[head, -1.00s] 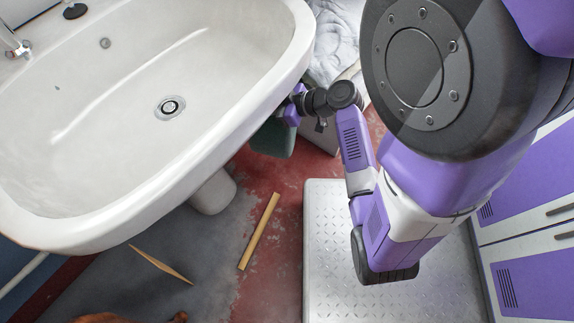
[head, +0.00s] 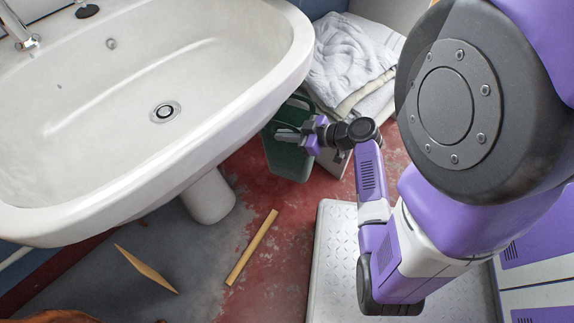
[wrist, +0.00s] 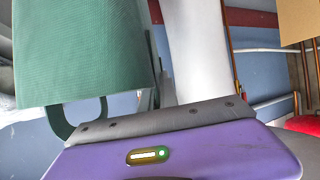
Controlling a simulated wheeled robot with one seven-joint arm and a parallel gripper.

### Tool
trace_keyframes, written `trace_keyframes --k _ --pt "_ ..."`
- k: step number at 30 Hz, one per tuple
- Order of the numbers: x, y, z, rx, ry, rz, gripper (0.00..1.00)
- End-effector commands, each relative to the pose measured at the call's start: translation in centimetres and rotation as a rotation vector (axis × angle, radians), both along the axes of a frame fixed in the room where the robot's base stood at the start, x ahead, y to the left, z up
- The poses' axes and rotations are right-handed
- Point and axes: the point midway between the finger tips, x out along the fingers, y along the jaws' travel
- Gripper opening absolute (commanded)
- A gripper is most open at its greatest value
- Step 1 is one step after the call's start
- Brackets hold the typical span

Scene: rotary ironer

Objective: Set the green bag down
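The green bag (head: 290,163) hangs at my gripper, right of the sink's pedestal and partly under the sink rim. My gripper (head: 286,135) is at the bag's upper part and appears shut on it; the exact grip is hard to make out. In the wrist view the bag (wrist: 85,50) fills the upper left, and its dark green loop handle (wrist: 96,108) runs behind the edge of my gripper. The fingertips are hidden there. I cannot tell whether the bag's base touches the floor.
The white sink (head: 140,150) overhangs on the left, with its pedestal (head: 209,198) below. Folded towels (head: 345,58) lie behind the bag. A wooden stick (head: 252,248) and a pointed wooden piece (head: 146,268) lie on the floor. A metal tread plate (head: 335,235) is at the right.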

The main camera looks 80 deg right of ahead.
Motion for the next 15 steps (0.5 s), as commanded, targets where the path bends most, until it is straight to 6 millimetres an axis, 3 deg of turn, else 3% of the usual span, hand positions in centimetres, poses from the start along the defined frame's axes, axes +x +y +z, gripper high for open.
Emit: trace_keyframes --k 1,6,10,15 --pt "0.0 -0.1 -1.8 0.002 -0.001 -0.003 0.00" --pt "0.0 0.0 -5.9 0.002 -0.001 -0.002 0.00" --pt "0.0 0.0 -8.1 0.001 -0.001 -0.002 0.00" --pt "0.0 -0.1 -9.3 -0.001 -0.001 -0.002 0.00"
